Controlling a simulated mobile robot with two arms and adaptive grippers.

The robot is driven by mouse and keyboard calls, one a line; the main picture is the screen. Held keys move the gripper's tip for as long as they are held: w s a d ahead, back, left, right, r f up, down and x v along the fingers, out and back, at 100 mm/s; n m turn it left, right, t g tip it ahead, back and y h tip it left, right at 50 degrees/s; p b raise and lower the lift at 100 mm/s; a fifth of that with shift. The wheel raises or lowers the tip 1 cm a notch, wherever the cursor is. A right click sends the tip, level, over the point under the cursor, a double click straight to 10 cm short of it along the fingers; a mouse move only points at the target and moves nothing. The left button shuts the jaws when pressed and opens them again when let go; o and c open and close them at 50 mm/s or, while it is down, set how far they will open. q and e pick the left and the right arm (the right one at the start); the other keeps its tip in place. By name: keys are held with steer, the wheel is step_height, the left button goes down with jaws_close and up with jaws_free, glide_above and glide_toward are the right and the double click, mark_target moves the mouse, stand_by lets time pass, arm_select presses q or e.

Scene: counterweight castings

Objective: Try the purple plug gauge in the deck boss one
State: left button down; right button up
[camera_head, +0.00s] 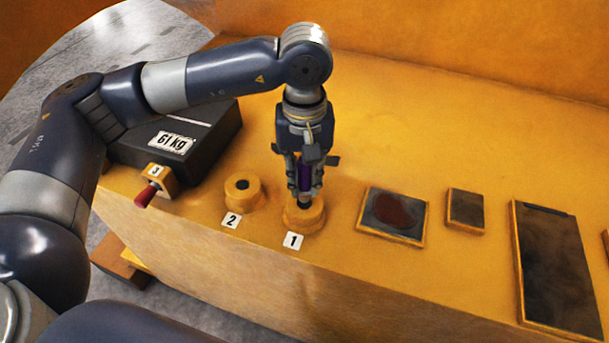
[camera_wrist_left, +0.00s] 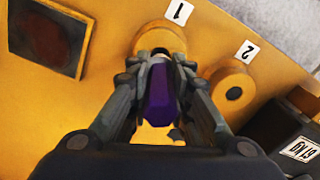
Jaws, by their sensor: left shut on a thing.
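The purple plug gauge (camera_head: 304,177) is upright in my left gripper (camera_head: 304,190), which is shut on its purple handle. It also shows between the fingers in the left wrist view (camera_wrist_left: 160,98). Deck boss one (camera_head: 303,217) is a round yellow boss beside the label "1" and lies directly below the gauge. The gauge's dark lower end is at the boss's top, over the bore. I cannot tell whether it has entered the bore. In the left wrist view the boss (camera_wrist_left: 142,40) is partly hidden by the fingers. My right gripper is not in view.
Deck boss two (camera_head: 242,192) stands to the left, with an open bore. Further left are block three with a red-handled piece (camera_head: 146,195) and a dark 61 kg weight (camera_head: 190,135). Framed dark plates (camera_head: 380,222) lie to the right. The deck's front edge is close.

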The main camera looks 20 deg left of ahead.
mark_target(305, 188)
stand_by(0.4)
arm_select(q)
steer(key=shift+b, duration=0.4)
stand_by(0.4)
steer(key=shift+b, duration=0.45)
steer(key=shift+f, duration=0.1)
steer(key=shift+f+b, duration=1.5)
steer(key=shift+b, duration=0.15)
steer(key=shift+r, duration=0.2)
stand_by(1.0)
